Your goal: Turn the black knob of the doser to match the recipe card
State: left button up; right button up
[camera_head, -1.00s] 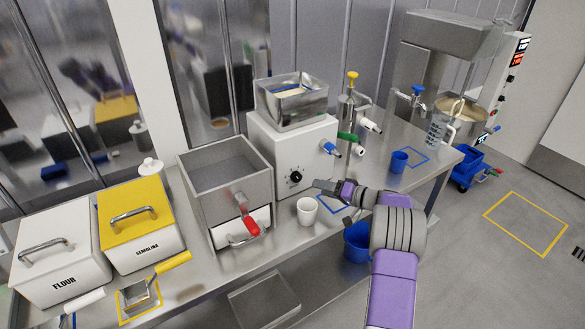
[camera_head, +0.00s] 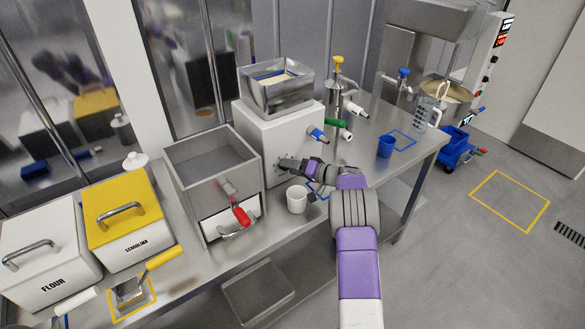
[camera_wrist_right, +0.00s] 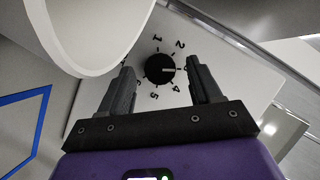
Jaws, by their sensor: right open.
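The doser (camera_head: 262,138) is a white box with a steel hopper on top, standing on the steel table. Its round black knob (camera_wrist_right: 157,75) shows in the right wrist view, ringed by numbers; I read 1, 2, 4 and 5. The knob's white mark points to the right, to where the right finger hides part of the dial. My right gripper (camera_head: 283,164) is open at the doser's front face, its fingers on either side of the knob with gaps. In the head view the gripper covers the knob. I see no recipe card. My left gripper is not in view.
A white cup (camera_head: 296,199) stands just below the right gripper and looms at upper left in the wrist view (camera_wrist_right: 92,30). A steel box with a red handle (camera_head: 241,216) stands left of it.

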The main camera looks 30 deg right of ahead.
jog(key=c, duration=1)
jog(key=m+t+y+b, duration=0.1)
jog(key=m+b, duration=0.1)
jog(key=b, duration=0.2)
jog(key=f+m+y+b, duration=0.1)
jog(key=m+b, duration=0.1)
jog(key=b, duration=0.3)
jog(key=shift+d+m+t, duration=0.15)
jog(key=shift+m+t, duration=0.25)
jog(key=shift+c, duration=0.2)
jog(key=shift+m+t+y+b, duration=0.3)
jog(key=shift+m+t+b, duration=0.5)
jog(key=shift+m+b, duration=1)
jog(key=o, duration=1)
jog(key=shift+o, duration=0.2)
jog(key=p+v, duration=0.1)
jog(key=v, duration=0.6)
jog(key=shift+s, duration=0.25)
